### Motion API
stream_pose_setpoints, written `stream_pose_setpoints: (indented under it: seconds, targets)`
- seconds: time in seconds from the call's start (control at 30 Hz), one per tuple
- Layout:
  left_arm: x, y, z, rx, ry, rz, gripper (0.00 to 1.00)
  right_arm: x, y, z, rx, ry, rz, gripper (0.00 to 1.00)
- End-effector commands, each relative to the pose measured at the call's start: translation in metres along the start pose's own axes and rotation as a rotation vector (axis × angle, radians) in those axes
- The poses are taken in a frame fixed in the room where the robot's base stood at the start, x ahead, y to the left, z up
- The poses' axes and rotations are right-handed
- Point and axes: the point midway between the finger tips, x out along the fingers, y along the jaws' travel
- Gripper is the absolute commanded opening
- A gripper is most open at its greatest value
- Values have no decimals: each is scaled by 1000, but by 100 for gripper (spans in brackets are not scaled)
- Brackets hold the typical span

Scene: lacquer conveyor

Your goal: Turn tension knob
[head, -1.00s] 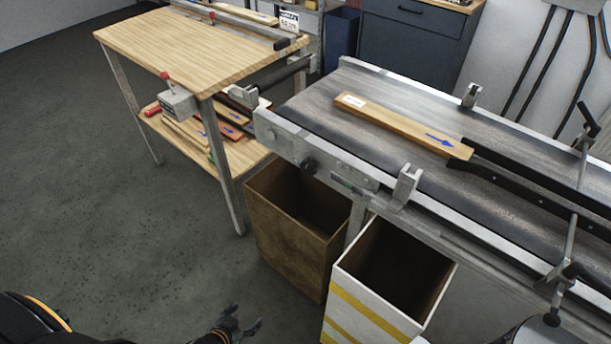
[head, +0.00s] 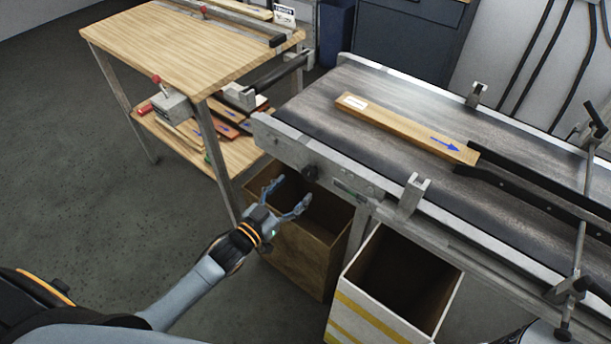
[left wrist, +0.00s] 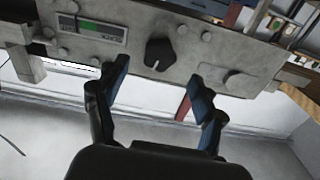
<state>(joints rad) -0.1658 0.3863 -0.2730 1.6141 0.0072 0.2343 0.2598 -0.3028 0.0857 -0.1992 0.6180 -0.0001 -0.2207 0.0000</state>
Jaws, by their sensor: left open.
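The black tension knob (head: 310,172) sits on the grey side plate at the near left end of the conveyor. It also shows in the left wrist view (left wrist: 160,54), just beyond and between the fingertips. My left gripper (head: 290,193) is open and empty, a little below and left of the knob in the head view, with its fingers pointing towards the plate. In the left wrist view the left gripper (left wrist: 158,76) has one finger on each side below the knob, apart from it. My right gripper is not in view.
A brown bin (head: 283,252) and a white bin with yellow stripes (head: 372,318) stand below the conveyor. A wooden board with a blue arrow (head: 400,127) lies on the belt (head: 330,105). A wooden workbench (head: 170,45) stands at the left. A small display (left wrist: 98,31) is beside the knob.

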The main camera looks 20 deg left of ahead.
Motion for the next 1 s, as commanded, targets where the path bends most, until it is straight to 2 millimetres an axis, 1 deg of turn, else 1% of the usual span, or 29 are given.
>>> stream_pose_setpoints:
  seconds: [0.03, 0.1, 0.2, 0.3, 0.47, 0.7, 0.73, 0.87, 0.9, 1.0]
  targets:
    - [12, -1, -2, 1, 3, -1, 69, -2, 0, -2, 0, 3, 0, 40]
    - [25, 0, -2, 0, 2, -1, 69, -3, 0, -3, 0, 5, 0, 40]
    - [40, -1, -1, 1, 0, -1, 69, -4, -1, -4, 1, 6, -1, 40]
    - [51, 0, 0, 0, -1, -1, 69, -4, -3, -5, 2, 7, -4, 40]
    - [58, 0, 1, 0, -2, 0, 69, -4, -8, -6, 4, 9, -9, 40]
    - [58, 0, 1, 0, -2, 0, 69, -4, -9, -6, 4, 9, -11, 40]
    - [58, 0, 1, 0, -2, 0, 67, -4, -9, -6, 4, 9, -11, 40]
    - [58, 0, 1, 0, -2, 0, 41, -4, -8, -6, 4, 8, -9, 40]
    - [58, 0, 1, 1, -2, 0, 33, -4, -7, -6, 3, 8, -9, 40]
    - [58, 0, 1, 1, -2, 0, 15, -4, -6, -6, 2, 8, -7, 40]
